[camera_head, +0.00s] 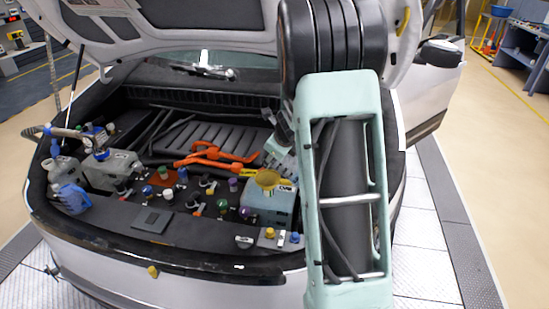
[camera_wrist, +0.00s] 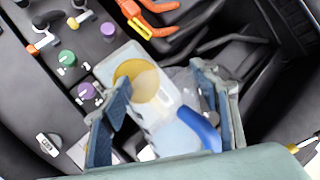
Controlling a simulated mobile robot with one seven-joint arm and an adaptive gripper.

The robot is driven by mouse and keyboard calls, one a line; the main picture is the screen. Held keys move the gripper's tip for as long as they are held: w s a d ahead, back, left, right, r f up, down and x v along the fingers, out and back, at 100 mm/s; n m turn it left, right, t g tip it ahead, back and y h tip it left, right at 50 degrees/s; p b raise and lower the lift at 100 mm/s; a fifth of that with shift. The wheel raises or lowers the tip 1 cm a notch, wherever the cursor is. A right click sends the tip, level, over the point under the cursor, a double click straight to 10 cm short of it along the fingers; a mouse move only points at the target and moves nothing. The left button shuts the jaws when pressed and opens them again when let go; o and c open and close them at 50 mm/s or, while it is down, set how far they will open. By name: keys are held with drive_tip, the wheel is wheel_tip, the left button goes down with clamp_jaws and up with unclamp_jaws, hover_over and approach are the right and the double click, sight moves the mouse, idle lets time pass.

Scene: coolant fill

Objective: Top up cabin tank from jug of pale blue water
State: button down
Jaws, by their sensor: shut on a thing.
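My gripper (camera_wrist: 162,82) is shut on a clear jug with a blue handle (camera_wrist: 203,130) in the wrist view. The jug looks tilted; its water level and mouth are hard to make out. A yellow round funnel or filler (camera_wrist: 135,80) on a whitish tank lies just beyond the jug in that view. In the head view the pale tank (camera_head: 268,207) stands right of centre in the engine bay, with the yellow funnel (camera_head: 267,179) on top; its label is too small to read surely. My gripper is above and behind the funnel there, partly hidden by my arm.
A second tank (camera_head: 112,172) and a blue-handled jug (camera_head: 72,198) stand at the bay's left. Several coloured caps surround the tanks. Orange cables (camera_head: 215,155) run behind the pale tank. The raised hood (camera_head: 190,22) is overhead.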

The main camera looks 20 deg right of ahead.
drive_tip(key=shift+s+d+b, duration=0.1)
drive_tip(key=shift+d+b, duration=0.05)
drive_tip(key=shift+b, duration=0.3)
drive_tip(key=shift+d+r+t+b, duration=0.1)
drive_tip(key=shift+r+t+b, duration=0.1)
drive_tip(key=shift+t+b, duration=0.2)
drive_tip(key=shift+s+f+m+y+b, duration=0.15)
drive_tip(key=shift+m+y+b, duration=0.2)
drive_tip(key=shift+b, duration=0.55)
drive_tip(key=b, duration=0.2)
drive_tip(key=r+t+y+b, duration=0.1)
drive_tip(key=b, duration=0.1)
drive_tip(key=t+b, duration=0.1)
drive_tip(key=b, duration=0.2)
drive_tip(key=shift+s+d+r+m, duration=0.2)
drive_tip(key=shift+s+d+m, duration=0.05)
drive_tip(key=shift+s, duration=0.05)
drive_tip(key=t+b, duration=0.1)
drive_tip(key=b, duration=0.1)
drive_tip(key=r+y+b, duration=0.1)
drive_tip(key=b, duration=0.1)
drive_tip(key=shift+s+d+m+t, duration=0.2)
drive_tip(key=shift+m+t, duration=0.1)
drive_tip(key=shift+t, duration=0.1)
drive_tip(key=shift+s+r+t+y+b, duration=0.1)
drive_tip(key=shift+r+t+y+b, duration=0.3)
drive_tip(key=shift+r+b, duration=0.2)
